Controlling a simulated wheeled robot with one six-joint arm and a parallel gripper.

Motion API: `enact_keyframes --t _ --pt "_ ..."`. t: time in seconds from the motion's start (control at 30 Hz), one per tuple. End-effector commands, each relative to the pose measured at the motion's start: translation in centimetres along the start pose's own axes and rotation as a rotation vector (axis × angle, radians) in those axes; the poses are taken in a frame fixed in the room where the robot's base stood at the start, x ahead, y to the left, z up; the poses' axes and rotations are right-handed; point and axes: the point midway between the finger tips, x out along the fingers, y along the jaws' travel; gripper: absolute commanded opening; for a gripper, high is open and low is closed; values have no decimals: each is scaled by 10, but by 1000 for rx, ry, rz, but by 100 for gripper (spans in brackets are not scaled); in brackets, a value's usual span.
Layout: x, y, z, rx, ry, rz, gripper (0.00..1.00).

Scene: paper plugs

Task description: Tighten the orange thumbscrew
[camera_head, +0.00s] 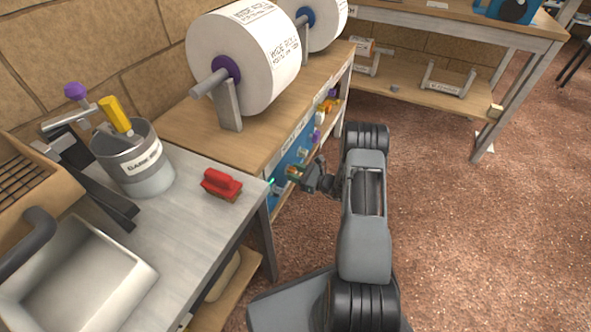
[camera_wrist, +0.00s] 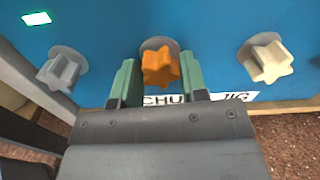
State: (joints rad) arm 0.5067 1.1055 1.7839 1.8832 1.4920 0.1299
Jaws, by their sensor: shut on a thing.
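In the wrist view the orange thumbscrew (camera_wrist: 160,66) is a star-shaped knob on a grey round base, set in a blue panel (camera_wrist: 108,30). My gripper (camera_wrist: 161,82) has its two green fingers on either side of the knob, shut on it. In the head view my gripper (camera_head: 300,175) reaches left to the blue panel on the bench's side. The thumbscrew is too small and covered to make out clearly there.
A grey star knob (camera_wrist: 59,70) is left of the orange one, a cream star knob (camera_wrist: 268,62) right. A label, partly hidden by my gripper, lies below. A red brush (camera_head: 221,184) lies on the grey table. Large paper rolls (camera_head: 245,60) stand on the wooden bench.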

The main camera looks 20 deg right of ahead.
Motion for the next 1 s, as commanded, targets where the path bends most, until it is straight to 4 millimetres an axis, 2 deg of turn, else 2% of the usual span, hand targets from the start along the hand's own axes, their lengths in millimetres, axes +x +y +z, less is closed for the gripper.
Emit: enact_keyframes --t 0.37,0.7,0.73,0.87,0.9,1.0 --pt "0 0 2 556 1 0 16" --pt "0 0 2 1129 1 0 16" --pt "0 0 1 1170 1 0 16" --pt "0 0 0 1155 1 0 16" --pt "0 0 0 1155 1 0 42" --pt "0 0 0 1154 1 0 52"
